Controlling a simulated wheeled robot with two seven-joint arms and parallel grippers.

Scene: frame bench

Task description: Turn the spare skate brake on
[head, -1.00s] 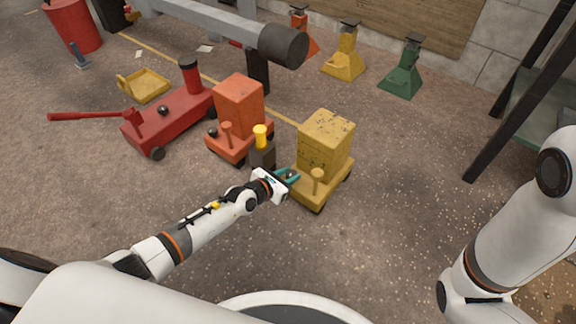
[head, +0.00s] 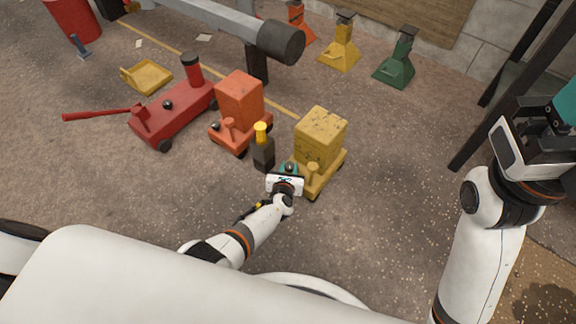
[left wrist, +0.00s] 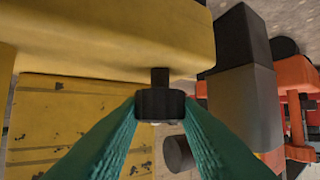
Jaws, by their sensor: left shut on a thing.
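The yellow skate (head: 326,178) stands on the floor with a worn yellow block (head: 320,138) on it and an upright yellow peg at its near end. In the left wrist view a small black knob (left wrist: 160,103) on a short dark stem sticks out from the yellow body (left wrist: 110,40). I take it as the brake. My left gripper (head: 289,168) is at the skate's near left side, its teal fingers shut on the knob. Most of the knob's stem shows; the fingers hide its sides. My right gripper (head: 545,140) is raised at the right, its fingertips cut off by the frame.
A dark post with a yellow top (head: 262,150) stands close left of my left gripper. Beyond it are an orange skate (head: 240,105) with a block and a red floor jack (head: 175,118). Yellow and green stands (head: 400,65) are at the back.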

